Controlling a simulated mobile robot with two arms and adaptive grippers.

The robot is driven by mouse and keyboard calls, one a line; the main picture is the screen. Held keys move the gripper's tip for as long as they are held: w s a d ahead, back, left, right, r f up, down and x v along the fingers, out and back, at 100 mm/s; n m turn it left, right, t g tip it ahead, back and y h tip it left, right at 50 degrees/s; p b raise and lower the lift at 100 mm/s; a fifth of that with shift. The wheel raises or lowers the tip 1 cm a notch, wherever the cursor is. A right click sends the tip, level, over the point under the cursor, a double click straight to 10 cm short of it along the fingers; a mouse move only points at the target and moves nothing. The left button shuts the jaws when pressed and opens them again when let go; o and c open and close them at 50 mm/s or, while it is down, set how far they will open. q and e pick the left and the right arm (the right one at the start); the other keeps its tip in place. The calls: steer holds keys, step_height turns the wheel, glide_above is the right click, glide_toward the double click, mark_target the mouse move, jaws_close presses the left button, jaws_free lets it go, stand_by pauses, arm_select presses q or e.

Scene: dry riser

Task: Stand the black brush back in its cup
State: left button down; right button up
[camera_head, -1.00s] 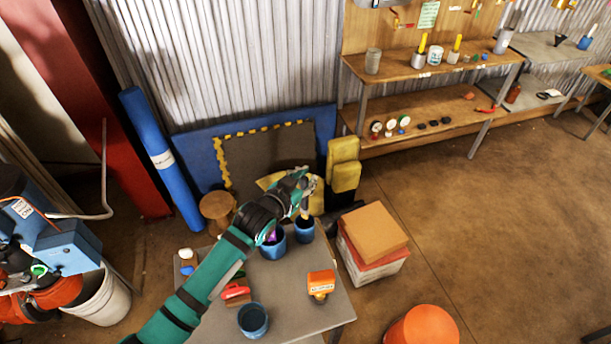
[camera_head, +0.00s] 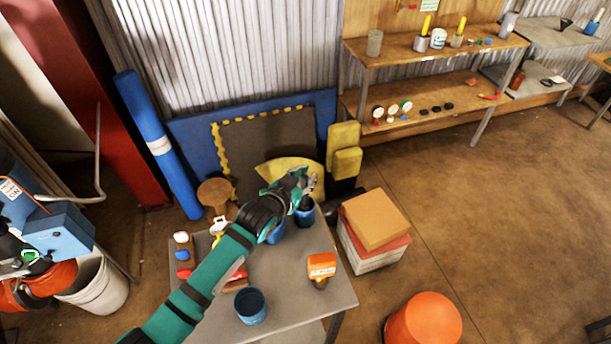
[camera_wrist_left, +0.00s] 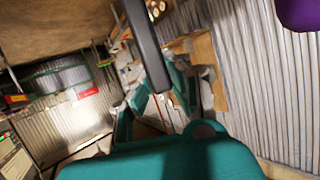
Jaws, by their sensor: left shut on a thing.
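My left gripper (camera_head: 307,186) is shut on the black brush (camera_head: 305,203), just above the far blue cup (camera_head: 306,217) on the small grey table. The brush's dark lower part shows at the mouth of this cup; how deep it reaches I cannot tell. In the left wrist view, a long dark bar (camera_wrist_left: 147,45), seemingly the brush, runs down from the top edge toward the teal gripper parts. A second blue cup (camera_head: 276,235) stands beside the far one, partly hidden by my wrist. My right gripper is not in view.
The grey table (camera_head: 290,290) also holds a near blue cup (camera_head: 250,306) and an orange-topped item (camera_head: 321,267). Boxes (camera_head: 375,220) stand on the floor to its right. A yellow piece (camera_head: 290,170) and blue panels stand behind. A purple thing (camera_wrist_left: 298,12) shows in the wrist view.

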arm_select(q)
steer(key=c, duration=1.2)
jaws_free()
